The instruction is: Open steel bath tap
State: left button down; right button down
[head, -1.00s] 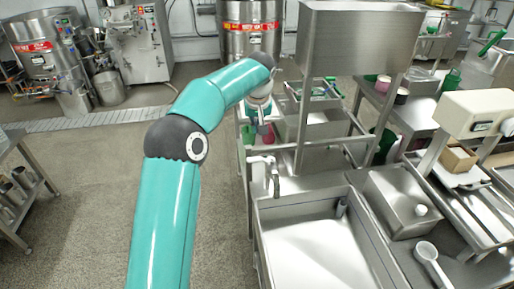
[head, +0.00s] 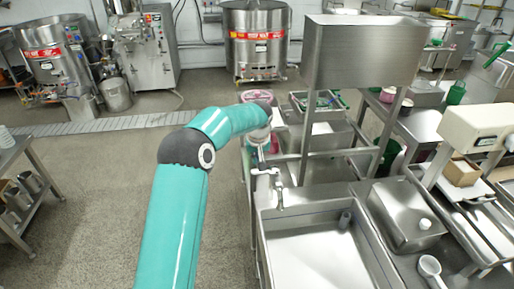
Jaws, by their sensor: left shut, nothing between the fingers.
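The steel bath tap (head: 278,188) stands at the back left corner of the steel bath (head: 310,255), its spout pointing down over the basin. A pale handle or pipe shows at its top left. My left arm comes in from the lower left and bends over to the tap. My left gripper (head: 262,164) is shut and empty, pointing down right at the tap's top. It is small and partly hidden by my wrist, so I cannot tell whether it touches the handle. My right gripper is not in view.
A steel hopper (head: 362,55) on a frame stands behind the bath. A steel box (head: 405,215), a white ladle (head: 430,268) and a white scale (head: 488,128) are to the right. Open floor lies to the left, with a shelf (head: 20,150) at the far left.

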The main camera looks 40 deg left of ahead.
aim_at(258, 172)
pick_arm(q)
jog(key=shift+s+d+r, duration=0.1)
jog(key=shift+s+d, duration=0.9)
jog(key=shift+d, duration=0.1)
